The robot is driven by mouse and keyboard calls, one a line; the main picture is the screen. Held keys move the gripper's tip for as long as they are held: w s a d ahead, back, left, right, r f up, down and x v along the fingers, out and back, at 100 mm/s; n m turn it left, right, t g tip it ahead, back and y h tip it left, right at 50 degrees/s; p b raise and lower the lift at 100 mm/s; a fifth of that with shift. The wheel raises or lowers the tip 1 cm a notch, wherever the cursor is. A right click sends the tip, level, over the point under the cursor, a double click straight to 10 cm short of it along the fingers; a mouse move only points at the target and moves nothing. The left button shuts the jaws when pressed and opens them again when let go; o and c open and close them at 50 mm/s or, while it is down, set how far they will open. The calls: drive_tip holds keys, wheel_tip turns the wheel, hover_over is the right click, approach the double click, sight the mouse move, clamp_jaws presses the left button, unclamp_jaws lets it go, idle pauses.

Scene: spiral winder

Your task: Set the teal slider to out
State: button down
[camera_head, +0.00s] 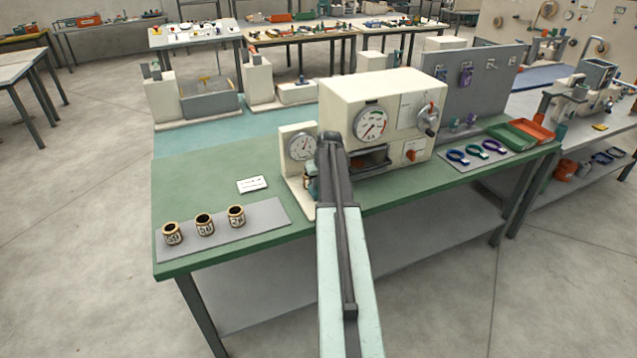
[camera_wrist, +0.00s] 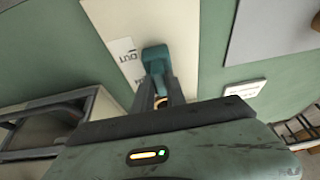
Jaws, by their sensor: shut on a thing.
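The teal slider (camera_wrist: 155,58) shows as a teal knob on a cream plate (camera_wrist: 168,15) in the wrist view. A white label reading OUT (camera_wrist: 123,56) lies just to its left; more lettering below is partly covered. My gripper (camera_wrist: 160,84) is shut on the slider, its dark fingers just below the knob's top. In the head view my arm reaches to a cream stand with a round gauge (camera_head: 302,147), left of the large cream machine (camera_head: 385,90). The arm hides most of the slider there.
Several labelled pots (camera_head: 205,224) stand on a grey mat at the bench's front left, near a white card (camera_head: 252,184). Coloured rings (camera_head: 474,154), a green tray (camera_head: 513,136) and an orange tray (camera_head: 536,130) lie at right. The green bench top (camera_head: 190,180) is clear at left.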

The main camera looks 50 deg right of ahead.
drive_tip(key=shift+s, duration=0.15)
drive_tip(key=s, duration=0.2)
drive_tip(key=s+a, duration=0.2)
drive_tip(key=s, duration=0.1)
drive_tip(key=shift+s+a, duration=0.2)
drive_tip(key=shift+s, duration=0.1)
drive_tip(key=c, duration=1.4)
unclamp_jaws()
drive_tip(key=shift+o, duration=0.2)
drive_tip(key=shift+s+r+p, duration=0.1)
drive_tip(key=shift+r+p, duration=0.25)
drive_tip(key=shift+p, duration=0.05)
drive_tip(key=p+v, duration=0.6)
drive_tip(key=v, duration=0.1)
